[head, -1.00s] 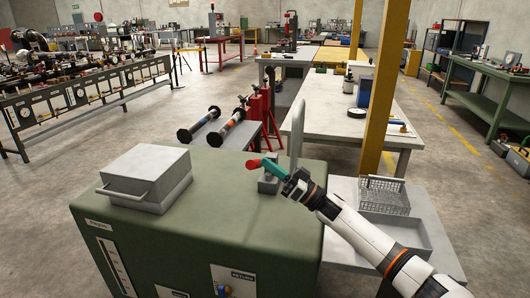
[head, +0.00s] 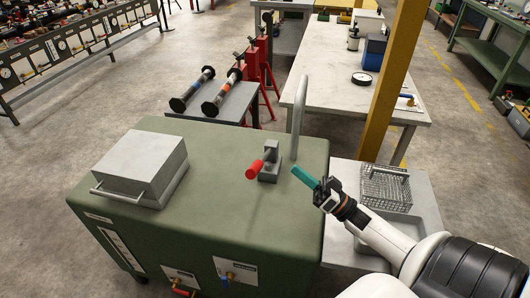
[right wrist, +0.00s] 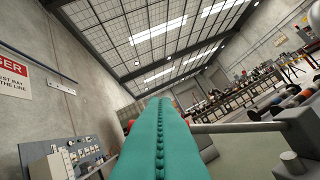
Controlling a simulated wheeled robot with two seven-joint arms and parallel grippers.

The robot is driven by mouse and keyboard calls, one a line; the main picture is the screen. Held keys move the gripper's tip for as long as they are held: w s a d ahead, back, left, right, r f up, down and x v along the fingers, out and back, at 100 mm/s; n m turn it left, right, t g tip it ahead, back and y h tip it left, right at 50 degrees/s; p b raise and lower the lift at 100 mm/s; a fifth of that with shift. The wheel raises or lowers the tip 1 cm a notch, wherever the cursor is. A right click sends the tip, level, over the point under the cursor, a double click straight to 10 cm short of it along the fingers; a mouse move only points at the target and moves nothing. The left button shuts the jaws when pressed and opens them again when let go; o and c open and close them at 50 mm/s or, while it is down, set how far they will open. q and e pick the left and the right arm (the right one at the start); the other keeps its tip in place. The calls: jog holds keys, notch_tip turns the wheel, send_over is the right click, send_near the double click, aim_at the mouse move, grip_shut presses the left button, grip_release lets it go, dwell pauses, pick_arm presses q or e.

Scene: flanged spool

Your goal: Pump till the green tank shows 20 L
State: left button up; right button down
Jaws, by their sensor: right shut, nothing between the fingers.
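The green tank (head: 230,225) stands in front of me with a hand pump (head: 269,172) on its top. The pump's lever has a red grip (head: 252,173) that points left and toward me. A white level gauge (head: 120,250) is on the tank's front left; its reading is too small to tell. My right gripper (head: 297,171) has teal fingers, shut and empty, to the right of the pump and apart from the lever. In the right wrist view the teal fingers (right wrist: 160,140) hide most of the red grip, and the grey lever bar (right wrist: 240,127) shows. My left gripper is not in view.
A grey box with a handle (head: 140,165) sits on the tank's left top. Valves (head: 228,277) are on the front. A wire basket (head: 385,185) and yellow post (head: 395,90) stand to the right.

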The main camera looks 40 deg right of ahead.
jog(key=p+x, duration=0.3)
jog(key=x, duration=0.7)
jog(key=shift+s+a+f, duration=0.15)
jog(key=shift+a+f, duration=0.3)
jog(key=shift+f, duration=0.4)
jog(key=shift+s+a+f, duration=0.1)
jog(key=shift+a+f, duration=0.4)
jog(key=shift+f, duration=0.4)
jog(key=shift+f, duration=0.1)
notch_tip(320, 180, down, 8)
jog(key=s+a+n+g+y+b, duration=0.2)
jog(key=n+y+b, duration=0.2)
jog(key=n+b, duration=0.3)
jog(key=shift+n+y+b, duration=0.3)
jog(key=shift+b, duration=0.95)
